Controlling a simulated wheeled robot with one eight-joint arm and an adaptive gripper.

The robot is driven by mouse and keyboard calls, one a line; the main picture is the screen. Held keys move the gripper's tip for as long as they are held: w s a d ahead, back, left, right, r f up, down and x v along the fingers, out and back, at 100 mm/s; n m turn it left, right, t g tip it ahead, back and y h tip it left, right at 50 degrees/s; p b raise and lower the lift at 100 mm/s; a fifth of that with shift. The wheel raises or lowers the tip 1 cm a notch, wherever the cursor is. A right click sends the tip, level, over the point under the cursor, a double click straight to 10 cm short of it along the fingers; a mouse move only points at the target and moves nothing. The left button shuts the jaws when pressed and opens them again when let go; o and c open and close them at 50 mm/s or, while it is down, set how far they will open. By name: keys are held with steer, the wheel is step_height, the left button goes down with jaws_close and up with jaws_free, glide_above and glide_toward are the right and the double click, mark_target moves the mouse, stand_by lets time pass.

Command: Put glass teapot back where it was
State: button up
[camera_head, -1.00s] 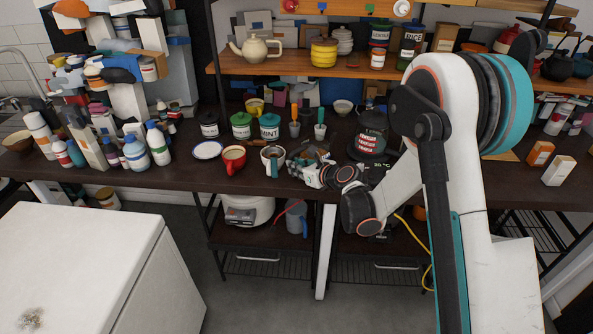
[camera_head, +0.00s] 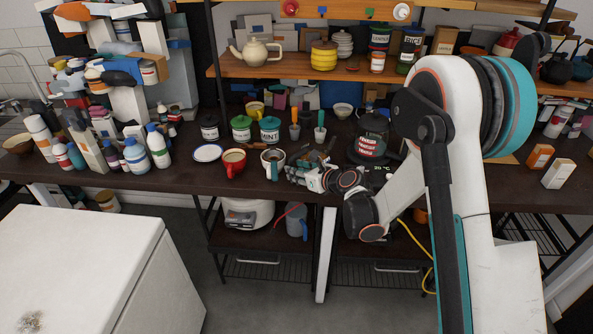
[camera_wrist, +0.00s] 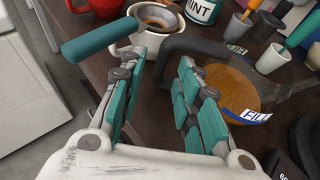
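The glass teapot (camera_wrist: 232,88) has amber contents, a blue-and-white label and a black handle. It stands on the dark counter in the wrist view. In the head view it is small and partly hidden behind my gripper (camera_head: 303,170). In the wrist view my gripper (camera_wrist: 172,75) is open, its two teal-padded fingers apart. The black handle reaches into the gap between the fingers, and I see no clear grip on it. The right finger lies close in front of the teapot's body.
A mug with a teal handle (camera_wrist: 98,36) is beside the left finger. A red mug (camera_head: 234,162), mint jar (camera_head: 270,130) and small pots with utensils stand behind. The counter's front edge is close.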

steer(key=p+v, duration=0.2)
steer(key=v, duration=0.9)
steer(key=w+d+r+m+t+h, duration=0.1)
steer(key=d+r+m+t, duration=0.15)
steer(key=r+m, duration=0.45)
steer(key=d+r+m+t, duration=0.2)
steer(key=r+t, duration=0.1)
steer(key=r, duration=0.8)
steer(key=s+d+r+m+t+h, duration=0.3)
steer(key=d+r+m+h, duration=0.4)
steer(key=d+r+m, duration=0.55)
steer(key=s+d+f+m+g+h, duration=0.2)
steer(key=s+d+f+m+g, duration=0.1)
steer(key=s+m, duration=0.45)
steer(key=s+d+f+m+g+h, duration=0.2)
steer(key=s+f+m+g+h, duration=0.15)
steer(key=s+m, duration=0.35)
steer(key=s+a+f+m+g+y, duration=0.2)
steer(key=s+f+m, duration=0.2)
steer(key=s, duration=0.3)
steer(key=s+a+f+m+g+y, duration=0.2)
steer(key=s+a+f+m+g, duration=0.1)
steer(key=s, duration=0.5)
steer(key=shift+a+f+m, duration=0.25)
steer(key=shift+f+m, duration=0.45)
steer(key=shift+f, duration=0.25)
